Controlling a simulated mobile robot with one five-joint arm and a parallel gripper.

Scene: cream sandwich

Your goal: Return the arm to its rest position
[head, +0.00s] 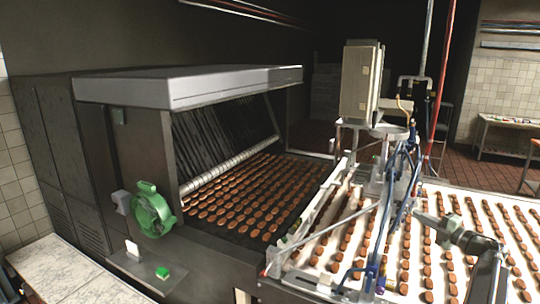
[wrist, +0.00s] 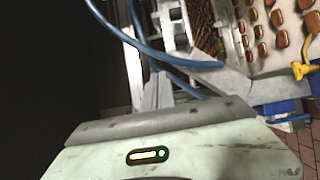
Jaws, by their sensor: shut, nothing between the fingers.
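My arm (head: 480,245) rises from the bottom right of the head view and bends left over the white conveyor (head: 440,285) with its rows of brown biscuits. My gripper (head: 418,217) is at the end of the arm, beside the blue hoses and metal frame of the machine. In the wrist view, the pale green gripper body fills the bottom, and the grey fingers (wrist: 158,90) point up from it. The fingers are shut with nothing between them. I cannot tell whether they touch the frame or hoses.
Blue hoses (wrist: 185,58) cross just beyond the fingers in the wrist view. A tall grey box (head: 358,82) and a red pole (head: 442,85) stand behind the arm. The oven (head: 190,88) with a green motor (head: 152,210) is at left. Tiled floor (head: 490,165) shows at back right.

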